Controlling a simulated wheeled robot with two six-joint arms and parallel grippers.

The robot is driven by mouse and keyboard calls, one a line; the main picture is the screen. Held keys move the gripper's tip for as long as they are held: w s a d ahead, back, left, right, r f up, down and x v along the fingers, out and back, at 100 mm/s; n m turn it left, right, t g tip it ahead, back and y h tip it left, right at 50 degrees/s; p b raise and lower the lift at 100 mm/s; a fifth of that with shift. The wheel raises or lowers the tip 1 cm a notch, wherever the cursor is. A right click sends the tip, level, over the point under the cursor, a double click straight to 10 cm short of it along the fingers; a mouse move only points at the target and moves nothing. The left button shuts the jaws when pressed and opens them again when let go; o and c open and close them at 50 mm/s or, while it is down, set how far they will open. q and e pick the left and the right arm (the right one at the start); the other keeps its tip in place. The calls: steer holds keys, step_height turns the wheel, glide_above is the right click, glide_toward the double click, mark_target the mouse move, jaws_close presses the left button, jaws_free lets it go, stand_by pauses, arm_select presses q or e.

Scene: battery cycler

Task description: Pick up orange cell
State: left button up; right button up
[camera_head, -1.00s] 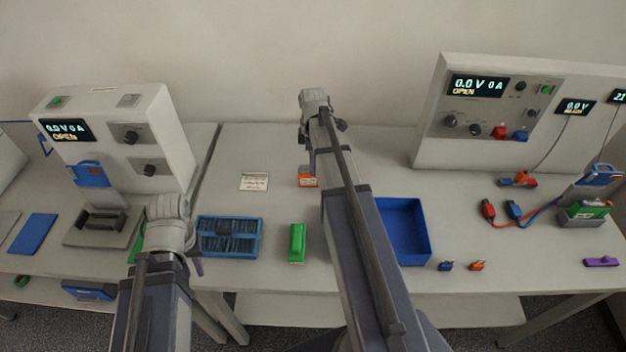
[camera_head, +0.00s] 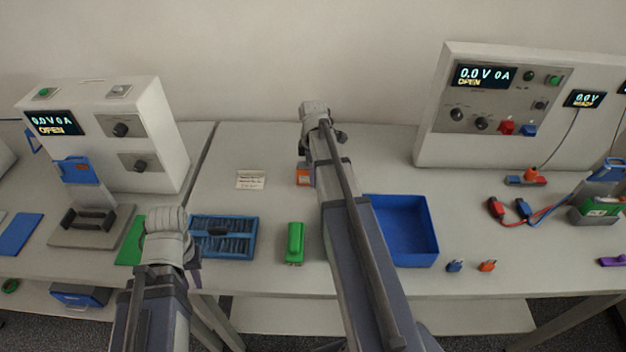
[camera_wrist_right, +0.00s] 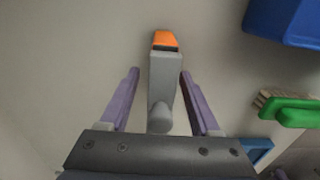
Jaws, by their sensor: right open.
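The orange cell (camera_head: 303,175) stands on the table left of my right forearm, partly hidden by my right wrist. In the right wrist view an orange top (camera_wrist_right: 165,40) shows just beyond the fingertips, at the far end of a grey piece lying between the fingers. I cannot tell whether that grey piece belongs to the cell. My right gripper (camera_wrist_right: 159,74) is open, with one purple finger on each side and gaps to the grey piece. My left gripper (camera_head: 194,273) hangs at the lower left by the table's front edge, mostly hidden under its wrist.
A blue bin (camera_head: 405,225) is right of my right forearm. A green-handled brush (camera_head: 295,242) and a blue slotted tray (camera_head: 224,252) lie to the left. A small label card (camera_head: 250,180) lies behind the tray. Cycler units (camera_head: 110,135) (camera_head: 500,105) stand at both sides.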

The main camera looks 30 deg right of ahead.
steer(key=shift+r, duration=0.1)
jaws_close()
stand_by(0.3)
stand_by(0.9)
